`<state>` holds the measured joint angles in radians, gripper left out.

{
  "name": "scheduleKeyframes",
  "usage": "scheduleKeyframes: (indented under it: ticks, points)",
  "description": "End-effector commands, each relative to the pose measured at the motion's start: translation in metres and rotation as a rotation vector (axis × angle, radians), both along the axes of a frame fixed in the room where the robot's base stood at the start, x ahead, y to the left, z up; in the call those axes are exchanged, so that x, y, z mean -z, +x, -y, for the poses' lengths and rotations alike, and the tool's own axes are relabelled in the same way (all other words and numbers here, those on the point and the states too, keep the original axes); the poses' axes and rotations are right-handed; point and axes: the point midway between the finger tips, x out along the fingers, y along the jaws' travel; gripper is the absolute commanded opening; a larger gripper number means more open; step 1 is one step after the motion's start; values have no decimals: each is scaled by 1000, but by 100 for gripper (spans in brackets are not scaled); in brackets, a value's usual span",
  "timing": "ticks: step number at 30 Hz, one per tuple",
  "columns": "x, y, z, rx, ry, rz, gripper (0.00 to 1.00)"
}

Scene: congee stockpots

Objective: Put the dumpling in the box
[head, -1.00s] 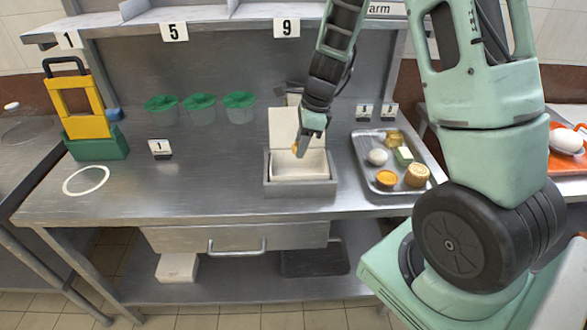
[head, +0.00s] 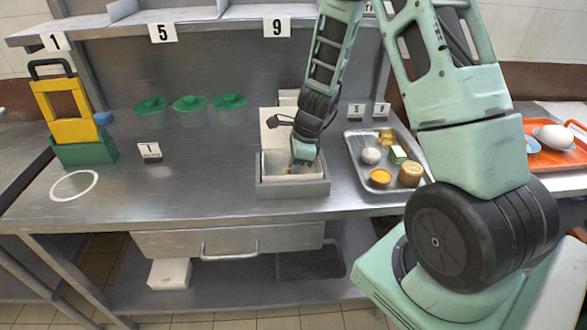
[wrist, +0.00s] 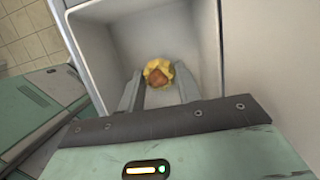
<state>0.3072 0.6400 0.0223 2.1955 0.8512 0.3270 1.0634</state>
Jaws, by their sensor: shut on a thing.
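The dumpling (wrist: 158,72), yellow with a brown-orange middle, sits between the fingertips of my gripper (wrist: 158,88) in the wrist view. My gripper is shut on it, pointing down inside the open white box (wrist: 107,47). In the head view the box's raised lid (head: 273,133) stands behind my gripper (head: 291,166), whose fingers are low within the box walls. The dumpling is only a small orange patch there. I cannot tell whether it touches the box floor.
The box stands in a grey holder (head: 293,189) on the steel counter (head: 210,180). A metal tray (head: 352,156) with several food pieces lies to its right. Green cups (head: 190,104) and a yellow-green stand (head: 75,115) are to the left. A shelf (head: 200,28) overhangs behind.

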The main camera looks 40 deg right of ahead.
Motion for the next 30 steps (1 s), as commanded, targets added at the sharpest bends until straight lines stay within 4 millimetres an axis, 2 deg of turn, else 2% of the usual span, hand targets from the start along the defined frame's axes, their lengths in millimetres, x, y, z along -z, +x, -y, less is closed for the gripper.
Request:
scheduleKeyframes:
  ticks: [1,3,11,15,30]
  points:
    - [1,0,0,0,0,0,39]
    - [1,0,0,0,0,0,56]
    - [0,0,0,0,0,0,56]
    - [-8,0,1,1,-1,2,56]
    - [-100,-15,22,1,-2,2,56]
